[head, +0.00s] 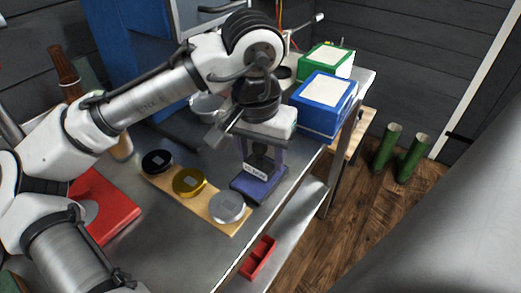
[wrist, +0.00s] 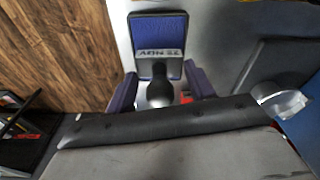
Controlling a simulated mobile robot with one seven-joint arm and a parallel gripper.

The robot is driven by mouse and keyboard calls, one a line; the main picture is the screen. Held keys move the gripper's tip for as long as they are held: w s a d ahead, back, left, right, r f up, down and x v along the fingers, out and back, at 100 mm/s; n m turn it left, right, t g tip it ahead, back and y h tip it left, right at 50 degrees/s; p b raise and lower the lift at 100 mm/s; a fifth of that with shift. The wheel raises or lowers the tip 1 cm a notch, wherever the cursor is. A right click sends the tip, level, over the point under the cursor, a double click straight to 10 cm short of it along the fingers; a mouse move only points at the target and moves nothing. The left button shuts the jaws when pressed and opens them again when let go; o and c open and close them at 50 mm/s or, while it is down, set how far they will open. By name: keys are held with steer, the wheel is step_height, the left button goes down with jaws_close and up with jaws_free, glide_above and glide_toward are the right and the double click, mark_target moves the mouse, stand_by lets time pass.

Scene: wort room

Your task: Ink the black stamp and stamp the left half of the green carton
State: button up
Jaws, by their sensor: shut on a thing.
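My gripper (head: 262,158) points down over the right part of the table, its purple fingers shut on the black stamp (head: 260,163). In the wrist view, the stamp's dark knob (wrist: 160,92) sits between the fingers. Below it is a blue, dark-edged square piece (wrist: 160,28) with a white date label; it also shows in the head view (head: 250,188). I cannot tell whether this piece belongs to the stamp or lies under it, nor whether it touches the table. The green carton (head: 346,69) with a pale top stands at the back right. The stamp's underside is hidden.
A blue carton (head: 325,122) stands in front of the green one. A wooden board (head: 212,210) holds black (head: 157,161), gold (head: 189,182) and silver (head: 227,207) round pieces. A red flat object (head: 112,210) lies left. The table's edge is close on the right.

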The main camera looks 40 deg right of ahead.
steer(key=shift+f, duration=0.65)
stand_by(2.2)
steer(key=shift+r, duration=0.1)
step_height(320, 180, up, 7)
steer(key=p, duration=0.7)
stand_by(0.4)
